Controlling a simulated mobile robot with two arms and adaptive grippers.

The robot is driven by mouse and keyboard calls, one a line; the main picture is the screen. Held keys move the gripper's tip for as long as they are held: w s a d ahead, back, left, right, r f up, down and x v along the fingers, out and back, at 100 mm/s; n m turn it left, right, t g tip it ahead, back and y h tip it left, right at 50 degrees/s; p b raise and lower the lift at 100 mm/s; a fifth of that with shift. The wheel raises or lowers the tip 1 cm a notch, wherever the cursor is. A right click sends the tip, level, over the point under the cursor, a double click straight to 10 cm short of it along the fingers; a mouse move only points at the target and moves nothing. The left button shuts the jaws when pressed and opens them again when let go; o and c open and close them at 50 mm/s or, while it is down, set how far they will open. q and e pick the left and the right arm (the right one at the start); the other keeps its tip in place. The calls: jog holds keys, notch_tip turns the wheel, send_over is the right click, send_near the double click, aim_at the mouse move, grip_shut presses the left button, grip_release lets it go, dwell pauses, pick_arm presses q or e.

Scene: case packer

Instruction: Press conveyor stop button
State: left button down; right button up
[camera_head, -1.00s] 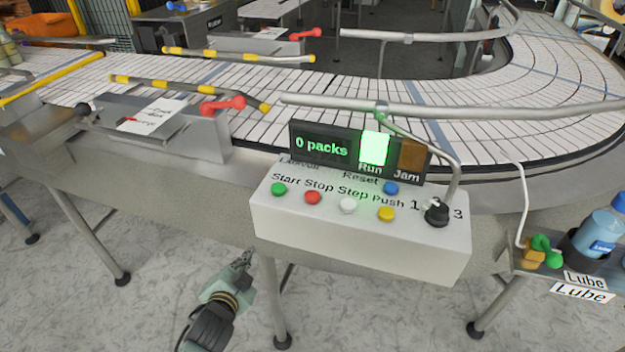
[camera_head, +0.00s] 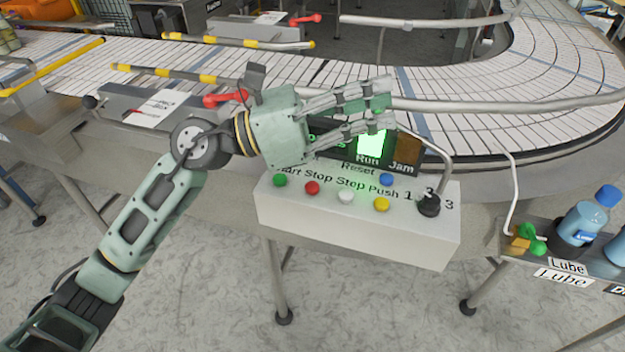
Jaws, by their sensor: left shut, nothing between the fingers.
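The red button (camera_head: 312,188) under the word Stop is on the sloped top of the white control box (camera_head: 350,228). It is in plain sight, between the green button (camera_head: 280,180) and the white button (camera_head: 346,196). My left gripper (camera_head: 388,104) is shut and empty. Its fingers point right, in front of the display panel (camera_head: 405,154), above and beyond the button row and apart from the red button. The gripper hides most of the packs readout and part of the lettering. The Run lamp (camera_head: 372,143) glows green. My right gripper is not in view.
A yellow button (camera_head: 382,204), a blue button (camera_head: 386,180) and a black selector knob (camera_head: 429,204) share the box. A bent metal tube (camera_head: 448,160) rises behind the knob. Guide rails and the conveyor (camera_head: 470,75) lie behind. Lube bottles (camera_head: 588,220) stand at right.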

pick_arm(q)
jog(key=w+a+f+m+y, duration=0.4)
jog(key=a+f+m+y, duration=0.3)
jog(key=y, duration=0.4)
jog(key=shift+f+m+p, duration=0.25)
jog(key=shift+m+p, duration=0.1)
jog(key=shift+m, duration=0.45)
jog(key=shift+f, duration=0.15)
